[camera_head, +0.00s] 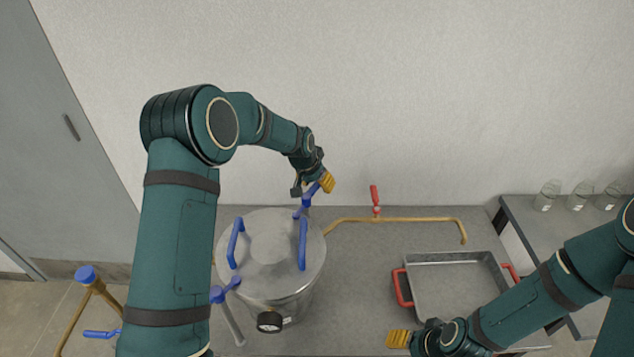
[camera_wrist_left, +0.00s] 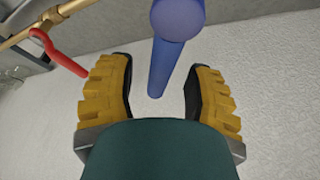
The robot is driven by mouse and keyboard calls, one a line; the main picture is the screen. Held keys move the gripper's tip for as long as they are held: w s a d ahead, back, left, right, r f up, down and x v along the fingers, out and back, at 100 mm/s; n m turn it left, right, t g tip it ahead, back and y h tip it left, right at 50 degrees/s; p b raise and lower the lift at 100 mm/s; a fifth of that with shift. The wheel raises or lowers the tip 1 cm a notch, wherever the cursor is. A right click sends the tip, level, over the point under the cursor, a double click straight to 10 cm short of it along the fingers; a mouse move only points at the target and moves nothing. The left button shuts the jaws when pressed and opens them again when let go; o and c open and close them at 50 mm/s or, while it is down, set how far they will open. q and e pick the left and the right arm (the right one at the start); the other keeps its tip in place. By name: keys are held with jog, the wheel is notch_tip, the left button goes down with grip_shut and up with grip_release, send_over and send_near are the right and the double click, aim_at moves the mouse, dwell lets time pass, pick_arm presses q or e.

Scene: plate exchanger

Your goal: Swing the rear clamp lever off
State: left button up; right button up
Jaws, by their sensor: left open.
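The rear clamp lever (camera_head: 306,200) is blue and stands at the back rim of the round steel vessel (camera_head: 262,282). My left gripper (camera_head: 318,186) is at the lever's upper end, with its arm reaching over from the left. In the left wrist view the blue lever (camera_wrist_left: 175,55) runs between the yellow finger pads of the open left gripper (camera_wrist_left: 160,95). Gaps show on both sides, so the fingers are not closed on it. My right gripper (camera_head: 399,339) is low near the tray, away from the lever; its finger gap is not clear.
The vessel lid has two blue handles (camera_head: 303,244), and another blue clamp lever (camera_head: 222,292) is at its front left. A brass pipe (camera_head: 410,219) with a red valve handle (camera_head: 374,195) runs behind. A metal tray (camera_head: 452,257) is at right. Glass jars (camera_head: 580,193) stand far right.

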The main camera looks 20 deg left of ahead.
pick_arm(q)
grip_shut()
dwell(0.3)
jog(key=s+a+n+g+y, duration=0.1)
jog(key=s+a+n+y, duration=0.1)
jog(key=n, duration=0.7)
jog(key=s+a+n+g+y, duration=0.1)
jog(key=a+n+y, duration=0.3)
jog(key=n, duration=0.5)
jog(key=shift+s+a+f+g, duration=0.15)
jog(key=shift+s+a+g, duration=0.15)
jog(key=shift+s+a, duration=0.45)
jog(key=shift+s+d, duration=0.15)
jog(key=shift+s, duration=0.05)
grip_release()
jog(key=shift+w, duration=0.1)
jog(key=shift+r, duration=0.2)
